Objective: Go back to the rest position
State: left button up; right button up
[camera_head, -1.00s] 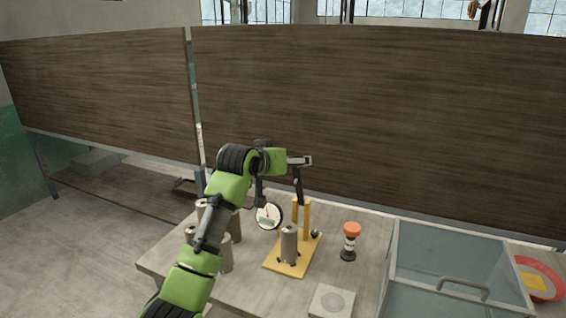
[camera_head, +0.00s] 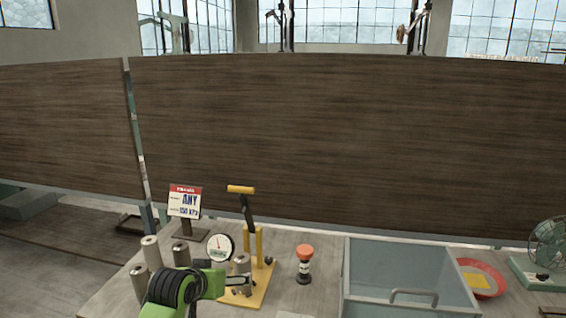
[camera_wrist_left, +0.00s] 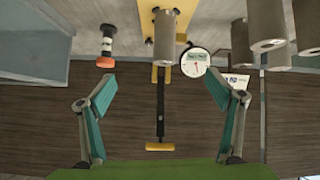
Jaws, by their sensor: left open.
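My left arm shows low in the head view, with its gripper (camera_head: 240,283) in front of the yellow press stand (camera_head: 262,285). In the left wrist view my left gripper (camera_wrist_left: 174,90) has its two fingers spread wide with nothing between them. A grey-brown cylinder (camera_head: 242,262) stands on the yellow stand, partly hidden by my gripper. It also shows in the left wrist view (camera_wrist_left: 165,40), apart from the fingers. The stand's black lever with a yellow handle (camera_head: 240,189) points up. My right gripper is not in view.
Several cylinders (camera_head: 150,251) stand left of a round gauge (camera_head: 220,246). A sign (camera_head: 186,202) stands behind them. A red-topped post (camera_head: 304,259), a grey-blue bin (camera_head: 372,262), a red dish (camera_head: 484,270) and a fan (camera_head: 548,245) are to the right. A dark panel (camera_head: 340,150) stands behind.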

pick_arm(q)
jog(key=s+a+f+g, duration=0.1)
jog(key=s+f+g, duration=0.1)
jog(key=s+f, duration=0.7)
jog(key=s+a+f+g, duration=0.1)
jog(key=s+f, duration=0.4)
jog(key=s, duration=0.8)
jog(key=s+a+f+m+g+y, duration=0.1)
jog(key=s+g, duration=0.1)
jog(key=s, duration=0.8)
jog(key=s+a+f+g+y, duration=0.1)
jog(key=s, duration=0.8)
notch_tip(320, 180, down, 30)
jog(key=s+g+b, duration=0.2)
jog(key=b, duration=0.1)
jog(key=s+a+f+g+b, duration=0.1)
jog(key=s+a+f+b, duration=0.1)
jog(key=s+f, duration=1.5)
jog(key=shift+s+a+f+m, duration=0.2)
jog(key=shift+a+f+m, duration=0.2)
jog(key=shift+f, duration=0.25)
